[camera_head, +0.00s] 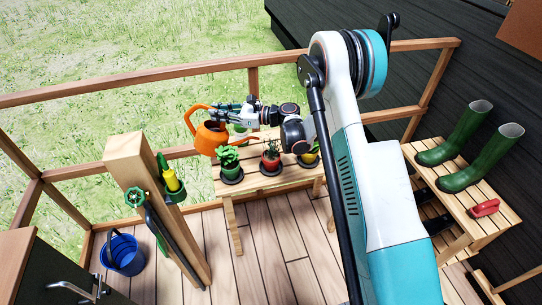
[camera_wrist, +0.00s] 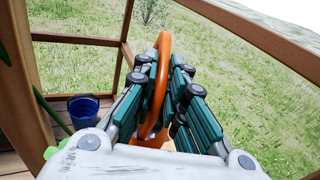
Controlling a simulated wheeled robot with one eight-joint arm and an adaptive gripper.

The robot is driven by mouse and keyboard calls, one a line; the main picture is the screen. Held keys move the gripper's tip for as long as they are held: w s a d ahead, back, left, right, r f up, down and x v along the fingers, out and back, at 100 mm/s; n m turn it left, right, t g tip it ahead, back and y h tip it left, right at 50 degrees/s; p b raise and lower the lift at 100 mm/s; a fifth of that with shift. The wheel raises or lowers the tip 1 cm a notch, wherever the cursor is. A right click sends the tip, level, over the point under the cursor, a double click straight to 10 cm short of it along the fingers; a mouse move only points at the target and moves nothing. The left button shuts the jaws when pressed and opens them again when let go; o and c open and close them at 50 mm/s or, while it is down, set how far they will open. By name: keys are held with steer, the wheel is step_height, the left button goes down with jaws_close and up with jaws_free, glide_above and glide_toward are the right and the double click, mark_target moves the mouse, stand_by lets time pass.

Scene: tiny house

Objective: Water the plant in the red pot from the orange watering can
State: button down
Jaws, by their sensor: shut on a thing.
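The orange watering can (camera_head: 205,137) is in my gripper (camera_head: 232,113), above the left end of a slatted wooden table (camera_head: 226,189). In the wrist view its orange handle (camera_wrist: 160,84) stands between the fingers of my gripper (camera_wrist: 163,92), which is shut on it. The red pot (camera_head: 271,164) holds a small green plant (camera_head: 271,148) and stands on a dark saucer on the table, right of the can. The can and the red pot are apart.
A green pot (camera_head: 230,171) with a leafy plant stands left of the red pot, below the can. A yellow pot (camera_head: 309,158) stands right of it, partly hidden by my arm. A wooden post (camera_head: 150,190), blue bucket (camera_head: 121,255), railing (camera_head: 110,89) and bench with green boots (camera_head: 468,172) surround the table.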

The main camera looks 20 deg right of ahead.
mark_target(209, 136)
steer(key=shift+s+d+r+y, duration=0.25)
steer(key=shift+d+r+y, duration=0.15)
steer(key=shift+d, duration=0.15)
stand_by(1.2)
steer(key=w+a+f+g+h+p, duration=0.1)
steer(key=w+a+f+h, duration=0.2)
steer(key=a, duration=0.3)
steer(key=shift+a+f+g+h, duration=0.4)
steer(key=shift+f+h, duration=0.2)
steer(key=shift+f, duration=0.15)
steer(key=shift+r, duration=0.1)
